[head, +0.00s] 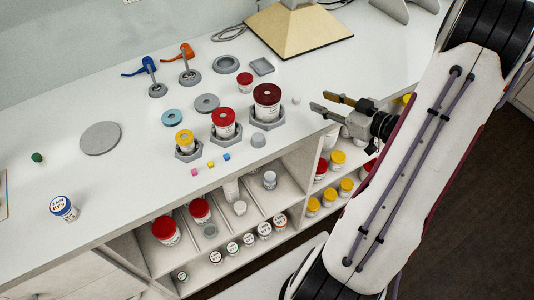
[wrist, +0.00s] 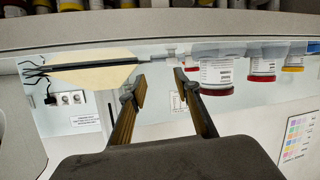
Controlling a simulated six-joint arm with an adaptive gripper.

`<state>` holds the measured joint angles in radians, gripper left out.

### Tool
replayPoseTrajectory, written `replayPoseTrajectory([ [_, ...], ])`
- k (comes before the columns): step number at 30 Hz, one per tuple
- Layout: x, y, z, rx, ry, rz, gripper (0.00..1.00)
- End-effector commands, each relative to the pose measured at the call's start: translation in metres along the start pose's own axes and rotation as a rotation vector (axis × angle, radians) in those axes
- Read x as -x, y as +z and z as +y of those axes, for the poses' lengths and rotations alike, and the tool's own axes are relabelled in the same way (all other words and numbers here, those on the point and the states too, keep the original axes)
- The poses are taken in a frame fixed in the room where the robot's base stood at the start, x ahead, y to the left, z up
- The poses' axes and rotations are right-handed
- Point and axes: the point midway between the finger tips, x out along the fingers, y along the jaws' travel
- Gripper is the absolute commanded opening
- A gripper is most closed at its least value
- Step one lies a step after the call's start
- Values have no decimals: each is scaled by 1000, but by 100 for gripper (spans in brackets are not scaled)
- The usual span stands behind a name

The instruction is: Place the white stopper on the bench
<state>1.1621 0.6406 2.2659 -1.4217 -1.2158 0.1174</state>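The small white stopper (head: 296,100) sits on the bench (head: 340,73), right of the large red-lidded jar. My gripper (head: 320,101) is just right of the stopper in the head view, with its two fingers apart and nothing between them. In the wrist view my gripper (wrist: 161,87) also shows open fingers.
Red-lidded jars (head: 267,102) (head: 224,123) and a yellow-lidded jar (head: 186,143) stand in grey holders left of my gripper. A beige-based hood (head: 297,35) stands behind. Shelves below the bench hold several jars. The bench's left side is mostly clear around a grey disc (head: 100,138).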

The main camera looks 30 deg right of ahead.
Motion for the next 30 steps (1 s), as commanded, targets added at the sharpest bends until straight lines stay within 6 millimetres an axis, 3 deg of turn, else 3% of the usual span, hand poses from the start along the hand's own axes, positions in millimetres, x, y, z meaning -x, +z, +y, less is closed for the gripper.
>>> replayPoseTrajectory([
  [6,-20,-28,12,97,85,-138,32],
  [16,-28,-75,19,179,231,-301,32],
  [23,-22,-111,9,192,324,-385,32],
  [30,-6,-144,-16,166,400,-454,32],
])
